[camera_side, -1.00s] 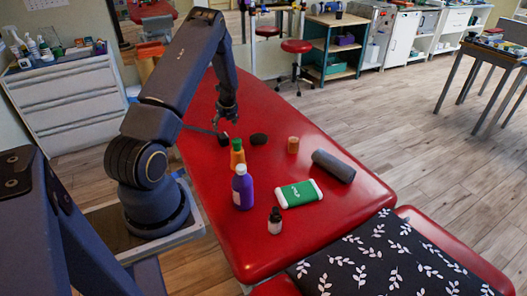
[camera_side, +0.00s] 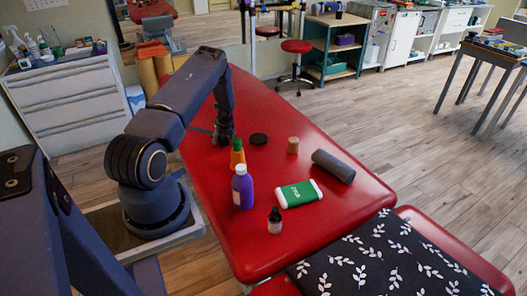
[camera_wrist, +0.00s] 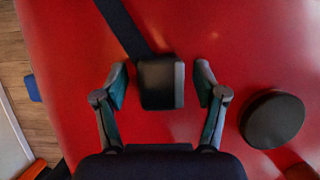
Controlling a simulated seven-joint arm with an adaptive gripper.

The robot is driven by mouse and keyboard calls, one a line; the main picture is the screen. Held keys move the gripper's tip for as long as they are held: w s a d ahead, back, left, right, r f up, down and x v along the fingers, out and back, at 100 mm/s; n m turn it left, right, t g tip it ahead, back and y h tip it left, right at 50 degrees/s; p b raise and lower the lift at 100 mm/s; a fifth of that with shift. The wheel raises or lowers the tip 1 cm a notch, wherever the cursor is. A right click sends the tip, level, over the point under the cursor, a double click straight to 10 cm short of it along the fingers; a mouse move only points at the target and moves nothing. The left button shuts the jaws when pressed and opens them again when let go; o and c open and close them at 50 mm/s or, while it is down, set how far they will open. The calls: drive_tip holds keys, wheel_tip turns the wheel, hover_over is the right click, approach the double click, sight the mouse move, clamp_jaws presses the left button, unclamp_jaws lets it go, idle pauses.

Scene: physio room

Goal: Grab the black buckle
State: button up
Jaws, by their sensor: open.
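The black buckle (camera_wrist: 161,84) lies on the red table, with a dark strap (camera_wrist: 122,27) running from it toward the upper left in the wrist view. My gripper (camera_wrist: 161,82) is open, with one finger on each side of the buckle and a small gap showing on both sides. In the side view my gripper (camera_side: 224,136) is low over the table and hides the buckle. Whether the fingertips touch the table cannot be told.
A black round disc (camera_wrist: 272,120) lies right of my gripper in the wrist view. On the red table (camera_side: 330,225) stand an orange bottle (camera_side: 237,155), a purple bottle (camera_side: 243,188), a dropper bottle (camera_side: 275,221), a wooden cylinder (camera_side: 293,145), a green-white pack (camera_side: 299,194) and a grey roll (camera_side: 333,166).

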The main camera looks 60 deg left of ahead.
drive_tip(key=c, duration=1.3)
drive_tip(key=shift+r, duration=0.1)
